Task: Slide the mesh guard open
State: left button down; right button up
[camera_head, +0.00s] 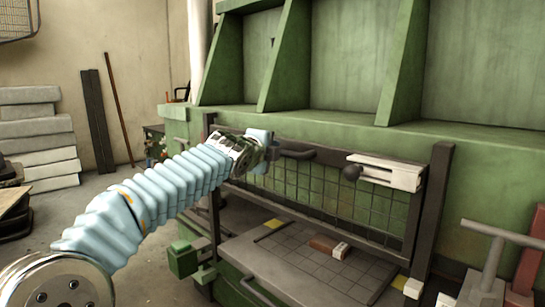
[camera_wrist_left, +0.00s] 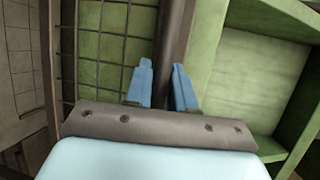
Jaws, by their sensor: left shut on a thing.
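The mesh guard (camera_head: 330,190) is a dark-framed wire grid standing across the front of the green machine, between two dark upright posts. A dark bar handle (camera_head: 298,154) sits along its top rail. My left gripper (camera_head: 272,148) is at the top left part of the guard. In the left wrist view, the blue fingers (camera_wrist_left: 162,90) lie on either side of a dark bar of the guard (camera_wrist_left: 174,45), shut on it. I cannot tell whether this bar is the handle or the top rail. The mesh shows left of the bar. My right gripper is not in view.
A white latch block with a dark knob (camera_head: 390,172) is at the guard's upper right. Below the guard is a grey gridded bed (camera_head: 290,262) with a brown and white block (camera_head: 328,245). A T-handled grey tool (camera_head: 490,250) stands at right. Grey slabs (camera_head: 38,140) are stacked far left.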

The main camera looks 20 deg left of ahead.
pick_arm(q)
jog(key=shift+a+r, duration=0.1)
jog(key=shift+r, duration=0.05)
jog(key=c, duration=1.1)
grip_release()
jog(key=shift+o, duration=0.2)
jog(key=shift+s, duration=0.1)
jog(key=shift+s, duration=0.35)
jog(key=s+r+b, duration=0.2)
jog(key=s, duration=1)
jog(key=shift+s+r, duration=0.2)
jog(key=shift+s, duration=0.15)
